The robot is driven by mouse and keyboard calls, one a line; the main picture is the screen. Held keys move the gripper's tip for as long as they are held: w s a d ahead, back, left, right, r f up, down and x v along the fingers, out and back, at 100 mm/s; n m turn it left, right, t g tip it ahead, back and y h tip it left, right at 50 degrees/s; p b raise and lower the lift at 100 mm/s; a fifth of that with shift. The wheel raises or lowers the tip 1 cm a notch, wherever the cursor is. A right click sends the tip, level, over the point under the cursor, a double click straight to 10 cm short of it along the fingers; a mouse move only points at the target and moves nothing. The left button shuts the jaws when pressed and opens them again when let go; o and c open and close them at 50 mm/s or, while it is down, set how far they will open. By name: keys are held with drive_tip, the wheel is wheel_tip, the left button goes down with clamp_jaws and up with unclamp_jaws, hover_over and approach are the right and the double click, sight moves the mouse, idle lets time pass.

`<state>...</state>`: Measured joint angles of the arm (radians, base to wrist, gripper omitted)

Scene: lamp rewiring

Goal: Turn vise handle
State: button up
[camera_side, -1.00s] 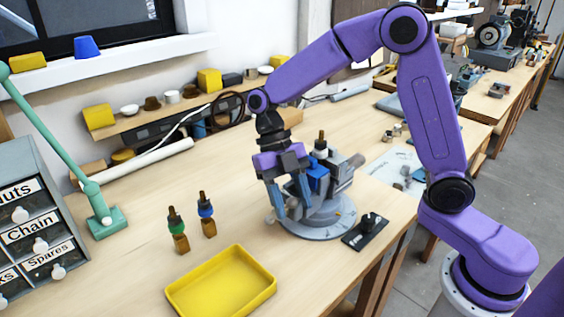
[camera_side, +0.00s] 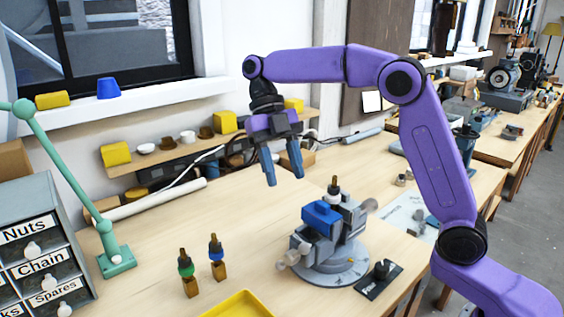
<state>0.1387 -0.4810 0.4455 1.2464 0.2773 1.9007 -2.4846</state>
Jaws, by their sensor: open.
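The grey vise (camera_side: 330,245) stands on a round base at the right part of the bench. A blue block (camera_side: 322,217) sits at its jaws, with a dark-topped brass piece (camera_side: 333,188) upright just behind. A pale handle (camera_side: 292,257) with a knob shows at the vise's lower left. My gripper (camera_side: 284,182) is open and empty, pointing down. It hangs in the air above and left of the vise, apart from it and from the handle.
Two bottle-like pieces, one green-banded (camera_side: 187,272) and one blue-banded (camera_side: 217,257), stand left of the vise. A yellow tray (camera_side: 240,304) lies in front. A black plate with a knob (camera_side: 379,279) is at right. A green lamp arm (camera_side: 115,260) and drawer cabinet (camera_side: 40,250) stand left.

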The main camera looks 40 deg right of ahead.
drive_tip(key=shift+w+d+r, duration=0.1)
drive_tip(key=shift+w+r, duration=0.15)
drive_tip(key=shift+r, duration=0.2)
drive_tip(key=shift+c, duration=0.4)
drive_tip(key=c, duration=0.5)
drive_tip(key=w+f+m, duration=0.3)
drive_tip(key=m, duration=0.1)
drive_tip(key=w+f+m+y, duration=0.1)
drive_tip(key=w+f+m, duration=0.2)
drive_tip(key=f+m, duration=0.1)
drive_tip(key=w+f+m, duration=0.3)
drive_tip(key=f, duration=0.1)
drive_tip(key=shift+w+m+t+y, duration=0.2)
drive_tip(key=shift+m+t+y, duration=0.1)
drive_tip(key=shift+m+t, duration=0.1)
clamp_jaws()
drive_tip(key=x, duration=1)
drive_tip(key=shift+s+f, duration=0.2)
drive_tip(key=shift+s, duration=0.3)
drive_tip(key=shift+s+d+f, duration=0.15)
drive_tip(key=shift+s+f, duration=0.15)
drive_tip(key=shift+s, duration=0.35)
drive_tip(key=shift+s+d+f, duration=0.15)
drive_tip(key=shift+s+f, duration=0.15)
drive_tip(key=shift+s, duration=0.3)
